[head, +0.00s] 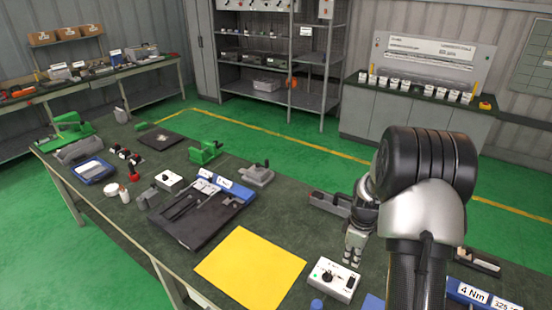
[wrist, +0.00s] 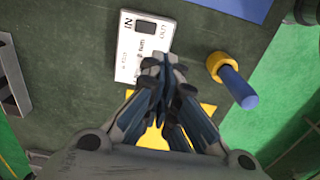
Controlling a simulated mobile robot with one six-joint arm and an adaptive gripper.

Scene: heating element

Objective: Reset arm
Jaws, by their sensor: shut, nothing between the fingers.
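My gripper (head: 352,258) hangs from my arm at the right of the head view, pointing down above the dark green workbench (head: 290,215). In the wrist view its fingers (wrist: 165,68) are together, with nothing between them. The fingertips overlap a white control box (wrist: 126,68) in that view. The same box (head: 327,286) shows in the head view just below the gripper, with a knob and a dark part on top. The gap between fingertips and box is hard to judge.
A yellow sheet (head: 250,270) lies left of the box. A blue-handled tool with a yellow collar (wrist: 237,88) is beside the box in the wrist view. A black tray (head: 190,220) and green fixtures (head: 205,152) stand farther left. A grey holder (head: 328,203) is behind the gripper.

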